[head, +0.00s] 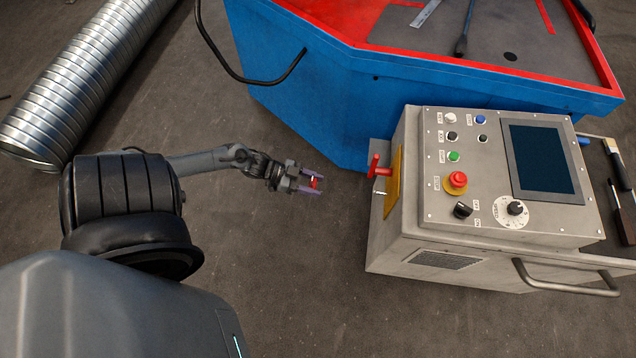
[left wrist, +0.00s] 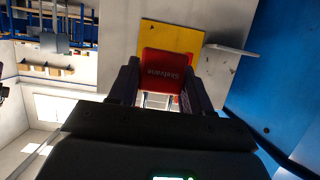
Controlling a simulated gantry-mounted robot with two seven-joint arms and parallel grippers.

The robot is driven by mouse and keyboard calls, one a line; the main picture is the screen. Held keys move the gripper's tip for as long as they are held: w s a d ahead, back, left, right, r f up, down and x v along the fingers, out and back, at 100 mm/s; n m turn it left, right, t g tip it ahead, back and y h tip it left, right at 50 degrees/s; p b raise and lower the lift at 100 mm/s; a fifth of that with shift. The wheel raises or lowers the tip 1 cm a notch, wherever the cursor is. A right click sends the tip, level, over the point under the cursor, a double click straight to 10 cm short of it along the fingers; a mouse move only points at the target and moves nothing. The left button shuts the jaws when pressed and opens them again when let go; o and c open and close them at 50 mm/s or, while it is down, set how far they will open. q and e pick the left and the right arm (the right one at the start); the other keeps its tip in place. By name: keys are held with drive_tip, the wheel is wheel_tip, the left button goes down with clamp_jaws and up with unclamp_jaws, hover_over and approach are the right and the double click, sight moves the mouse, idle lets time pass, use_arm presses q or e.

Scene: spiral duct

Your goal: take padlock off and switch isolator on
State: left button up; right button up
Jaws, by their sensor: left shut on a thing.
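My left gripper (head: 312,182) is shut on a small red padlock (head: 316,182), held in the air left of the control cabinet (head: 404,240). In the left wrist view the padlock (left wrist: 163,70) is a red block with pale lettering between the fingers (left wrist: 160,95). A clear gap shows in the head view between the padlock and the isolator. The isolator's red handle (head: 378,168) sticks out from a yellow plate (head: 392,190) on the cabinet's left side. My right gripper is not in view.
The cabinet's top has a screen (head: 542,160), several buttons, a red emergency stop (head: 457,180) and knobs. A blue machine (head: 330,105) with a red rim stands behind. A spiral duct (head: 85,80) lies at the upper left. Floor (head: 300,270) around the gripper is clear.

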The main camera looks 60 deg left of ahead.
use_arm(q)
drive_tip(key=s+a, duration=0.1)
drive_tip(key=s+a+p, duration=0.1)
drive_tip(key=s, duration=0.1)
drive_tip(key=shift+s+a, duration=0.15)
idle(0.4)
idle(0.4)
